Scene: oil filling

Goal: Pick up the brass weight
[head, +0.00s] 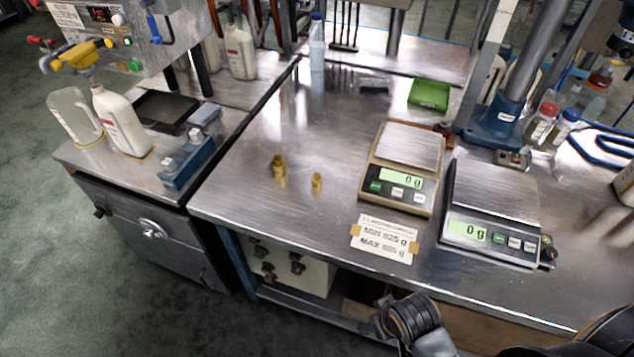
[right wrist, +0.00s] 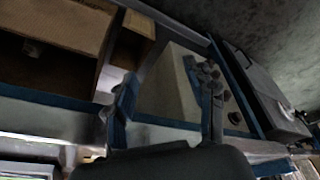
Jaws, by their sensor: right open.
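Two brass weights stand upright on the steel bench in the head view. The taller brass weight (head: 279,170) is on the left, and the shorter brass weight (head: 317,183) is just right of it and nearer the front edge. They stand apart, with nothing touching them. My right gripper (right wrist: 160,112) is open and empty in the right wrist view, its fingers spread in front of the bench's underside. In the head view my right arm is low, near the bench's front edge, well right of the weights. My left gripper is not in view.
Two scales (head: 415,140) (head: 497,190), both reading 0 g, stand right of the weights. A label card (head: 383,240) lies in front. White jugs (head: 118,118) stand on the left cabinet. Bench around the weights is clear.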

